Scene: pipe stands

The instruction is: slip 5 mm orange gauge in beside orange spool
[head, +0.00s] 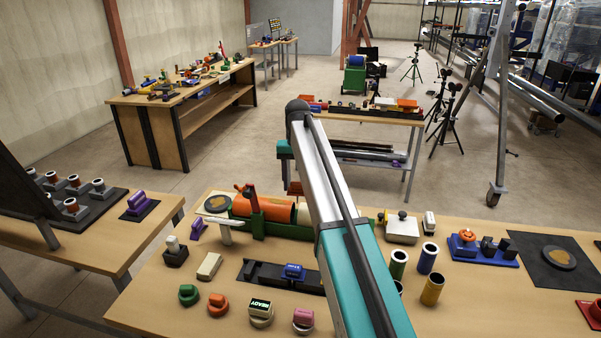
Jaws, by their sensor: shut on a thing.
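The orange spool (264,210) lies on its side in a green stand (250,226) on the near bench, with its right part behind my arm. My arm reaches up and away over the bench, and its teal wrist (284,149) hangs at the far end. My gripper (292,178) is mostly hidden behind the arm, above the spool's right part. A small orange-brown piece, seemingly the orange gauge (294,188), shows at its lower end, and the jaws are shut on it. I cannot tell its gap to the spool.
A red-handled clamp (246,192) rises at the stand's left. A black tray with a blue block (292,271) lies in front, with several coloured knobs nearer. Upright tubes (427,258) stand right of my arm. A white block (209,266) lies front left.

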